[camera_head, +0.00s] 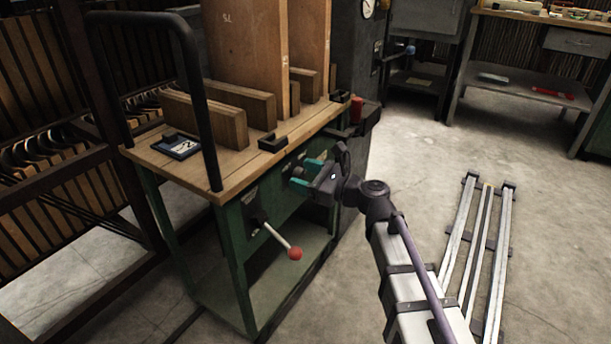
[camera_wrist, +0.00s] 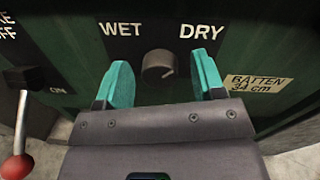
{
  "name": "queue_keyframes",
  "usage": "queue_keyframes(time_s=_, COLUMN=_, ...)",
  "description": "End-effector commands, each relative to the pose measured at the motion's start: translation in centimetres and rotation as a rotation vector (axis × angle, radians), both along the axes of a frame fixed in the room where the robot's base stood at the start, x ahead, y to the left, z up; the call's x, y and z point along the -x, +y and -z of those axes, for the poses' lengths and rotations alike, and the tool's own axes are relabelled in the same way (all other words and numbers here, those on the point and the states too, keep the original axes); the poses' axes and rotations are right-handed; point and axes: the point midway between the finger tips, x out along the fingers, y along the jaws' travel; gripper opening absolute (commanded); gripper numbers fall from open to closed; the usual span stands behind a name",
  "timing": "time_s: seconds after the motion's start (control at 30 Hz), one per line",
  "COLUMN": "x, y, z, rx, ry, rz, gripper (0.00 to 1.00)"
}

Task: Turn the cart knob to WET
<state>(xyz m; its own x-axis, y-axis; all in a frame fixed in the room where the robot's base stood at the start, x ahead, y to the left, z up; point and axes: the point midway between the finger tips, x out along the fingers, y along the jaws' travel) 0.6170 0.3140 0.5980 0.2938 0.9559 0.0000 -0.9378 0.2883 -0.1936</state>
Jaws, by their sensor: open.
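The cart knob (camera_wrist: 158,65) is a round dark knob on the dark panel, below and between the white words WET (camera_wrist: 121,29) on the left and DRY (camera_wrist: 201,31) on the right. A small mark on its face seems to point to the upper right, toward DRY. My gripper (camera_wrist: 163,82) has teal fingers spread wide, one on each side of the knob and apart from it. In the head view my gripper (camera_head: 305,172) is at the front of the green cart (camera_head: 234,262), and the knob is hard to make out there.
A brake lever with a red ball (camera_head: 295,253) sticks out from the cart front, left of my gripper; the ball also shows in the wrist view (camera_wrist: 16,167). Boards (camera_head: 253,50) stand on the wooden cart top. Floor rails (camera_head: 484,240) lie at the right.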

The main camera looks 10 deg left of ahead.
Motion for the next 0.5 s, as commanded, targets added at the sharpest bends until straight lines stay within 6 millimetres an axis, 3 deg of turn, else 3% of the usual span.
queue_keyframes(time_s=0.07, x=0.02, y=-0.03, z=0.0, rx=0.0, ry=0.0, rz=0.0, gripper=0.63)
queue_keyframes(time_s=0.5, x=0.03, y=-0.05, z=0.0, rx=0.0, ry=0.0, rz=0.0, gripper=0.22)
